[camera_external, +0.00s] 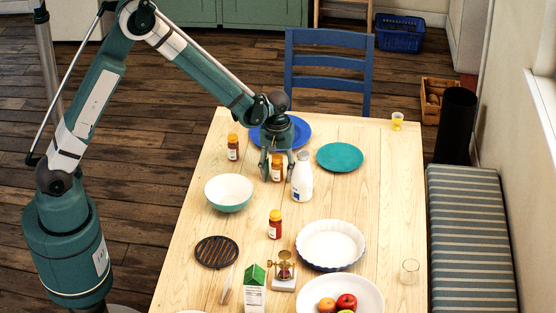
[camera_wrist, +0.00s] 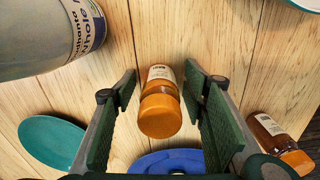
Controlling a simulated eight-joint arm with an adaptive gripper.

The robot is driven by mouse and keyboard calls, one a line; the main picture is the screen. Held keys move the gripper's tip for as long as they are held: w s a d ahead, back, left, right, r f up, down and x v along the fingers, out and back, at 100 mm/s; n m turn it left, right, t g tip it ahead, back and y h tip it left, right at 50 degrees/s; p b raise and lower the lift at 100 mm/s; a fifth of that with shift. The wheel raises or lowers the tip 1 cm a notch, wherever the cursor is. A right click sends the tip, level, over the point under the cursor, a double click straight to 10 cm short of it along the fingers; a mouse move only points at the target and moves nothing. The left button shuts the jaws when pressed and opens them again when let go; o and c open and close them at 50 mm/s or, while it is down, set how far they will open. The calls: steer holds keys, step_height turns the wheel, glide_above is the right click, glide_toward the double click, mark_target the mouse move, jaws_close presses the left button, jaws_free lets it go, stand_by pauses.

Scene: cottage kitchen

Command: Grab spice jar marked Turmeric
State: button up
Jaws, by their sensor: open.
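A spice jar with an orange lid (camera_external: 277,168) stands on the table under my gripper (camera_external: 277,175). In the wrist view this jar (camera_wrist: 160,112) is between the two open fingers of my gripper (camera_wrist: 160,82), with gaps on both sides. Its label is too small to read. A second orange-lidded jar (camera_external: 233,148) stands to the left; it also shows outside the right finger in the wrist view (camera_wrist: 275,135). A third jar, with darker red contents (camera_external: 275,226), stands nearer the camera. I cannot tell from the labels which is Turmeric.
A white milk bottle (camera_external: 302,178) stands close to the right of my gripper. A blue plate (camera_external: 299,128), a teal plate (camera_external: 340,157) and a bowl (camera_external: 229,193) are around it. A black trivet (camera_external: 216,252) and a white fluted dish (camera_external: 330,243) lie nearer the camera.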

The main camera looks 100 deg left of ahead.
mark_target(277, 156)
steer(key=shift+c, duration=0.2)
steer(key=c, duration=1)
steer(key=shift+r, duration=0.1)
steer(key=shift+r+p, duration=0.95)
steer(key=shift+r, duration=3.95)
